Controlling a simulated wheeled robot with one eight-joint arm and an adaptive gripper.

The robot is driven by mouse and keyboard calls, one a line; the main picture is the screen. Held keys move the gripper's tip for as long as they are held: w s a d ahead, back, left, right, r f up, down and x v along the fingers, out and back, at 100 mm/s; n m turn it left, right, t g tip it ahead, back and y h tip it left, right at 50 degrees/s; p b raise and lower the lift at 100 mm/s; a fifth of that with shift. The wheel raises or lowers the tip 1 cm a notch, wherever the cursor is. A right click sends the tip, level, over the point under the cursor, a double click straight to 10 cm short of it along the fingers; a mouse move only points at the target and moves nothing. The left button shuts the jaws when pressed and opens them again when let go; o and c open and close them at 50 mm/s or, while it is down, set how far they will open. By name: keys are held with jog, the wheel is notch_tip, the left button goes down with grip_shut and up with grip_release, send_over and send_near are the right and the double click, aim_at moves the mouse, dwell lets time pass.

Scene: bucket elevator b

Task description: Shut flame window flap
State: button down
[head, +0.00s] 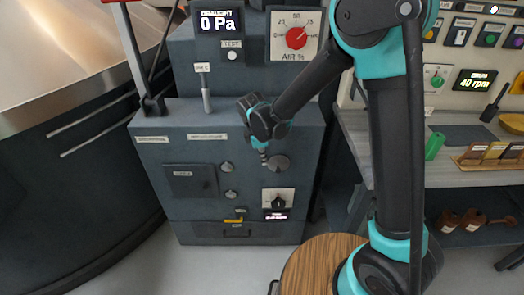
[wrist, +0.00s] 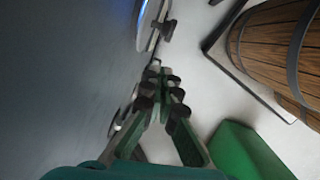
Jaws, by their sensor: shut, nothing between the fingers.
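A small round grey disc (head: 279,164), which looks like the flame window flap, is on the upper right of the dark cabinet front (head: 210,215). In the wrist view a round plate (wrist: 147,28) with a dark knob stands at the panel, with a blue glow at its edge; I cannot tell whether the window is covered. My gripper (head: 264,160) is just left of the disc and close to the cabinet front. In the wrist view its fingertips (wrist: 157,74) are together, empty, and below the plate; contact is unclear.
The cabinet front (wrist: 60,80) runs along the left of the wrist view. Small knobs (head: 227,167), a square hatch (head: 190,182) and a rotary switch (head: 278,201) are nearby. A wooden barrel (head: 308,262) stands in front at right. A bench (head: 450,180) is farther right.

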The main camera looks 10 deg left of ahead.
aim_at(277, 170)
jog(key=f, duration=0.1)
jog(key=w+d+f, duration=0.1)
jog(key=d+f, duration=0.1)
jog(key=f, duration=0.1)
jog(key=shift+w+d, duration=0.2)
jog(key=shift+d, duration=0.05)
jog(key=shift+w+d+f, duration=0.15)
jog(key=shift+d+f, duration=0.1)
jog(key=shift+d, duration=0.15)
jog(key=shift+w+d+f, duration=0.2)
jog(key=shift+d+f, duration=0.15)
jog(key=shift+d, duration=0.25)
jog(key=shift+a, duration=0.1)
